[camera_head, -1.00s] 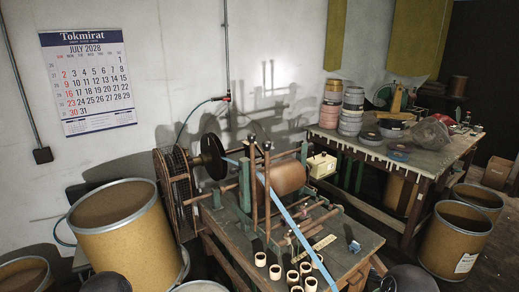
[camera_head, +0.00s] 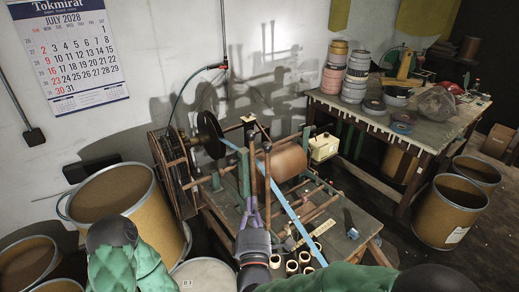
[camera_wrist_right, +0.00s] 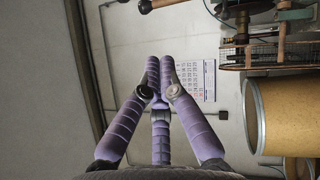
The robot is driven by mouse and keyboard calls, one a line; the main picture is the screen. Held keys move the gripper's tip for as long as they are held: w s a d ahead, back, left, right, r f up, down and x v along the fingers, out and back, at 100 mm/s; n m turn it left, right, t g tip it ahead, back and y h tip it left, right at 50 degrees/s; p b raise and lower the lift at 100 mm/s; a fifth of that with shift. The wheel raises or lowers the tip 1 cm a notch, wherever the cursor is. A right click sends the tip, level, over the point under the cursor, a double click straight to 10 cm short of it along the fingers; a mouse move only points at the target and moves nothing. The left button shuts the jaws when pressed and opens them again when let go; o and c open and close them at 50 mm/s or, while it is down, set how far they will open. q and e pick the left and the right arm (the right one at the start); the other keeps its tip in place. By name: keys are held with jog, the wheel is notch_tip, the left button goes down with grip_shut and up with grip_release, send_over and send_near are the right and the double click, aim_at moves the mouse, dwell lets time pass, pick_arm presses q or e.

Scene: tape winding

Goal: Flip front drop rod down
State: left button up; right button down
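The winding machine stands on the wooden table, with a brown roll (camera_head: 289,161) across its frame. Upright copper-coloured rods, including a front one (camera_head: 267,190), stand at the machine's front left; I cannot tell for sure which is the drop rod. A blue tape (camera_head: 286,204) slants down past them to the right. My right gripper (camera_head: 250,200) has purple fingers pointing up, just left of the rods' lower part. In the right wrist view its fingertips (camera_wrist_right: 159,66) are together, with nothing seen between them. My left arm's green sleeve shows at lower left; its gripper is out of view.
Several cream rings (camera_head: 292,266) stand at the table's front, partly behind my right arm. A large brown drum (camera_head: 122,204) stands left of the machine. A dark reel (camera_head: 209,134) sits at its left end. A second table (camera_head: 424,145) with stacked rolls is at right.

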jog(key=shift+s+r+n+t, duration=0.25)
jog(key=shift+r+n+t, duration=0.05)
jog(key=shift+r, duration=0.65)
jog(key=shift+w, duration=0.1)
jog(key=d+r+x, duration=0.1)
jog(key=d+x, duration=0.1)
jog(key=x, duration=1)
jog(key=shift+w+d, duration=0.3)
jog(key=shift+d, duration=0.05)
jog(key=shift+d+r, duration=0.1)
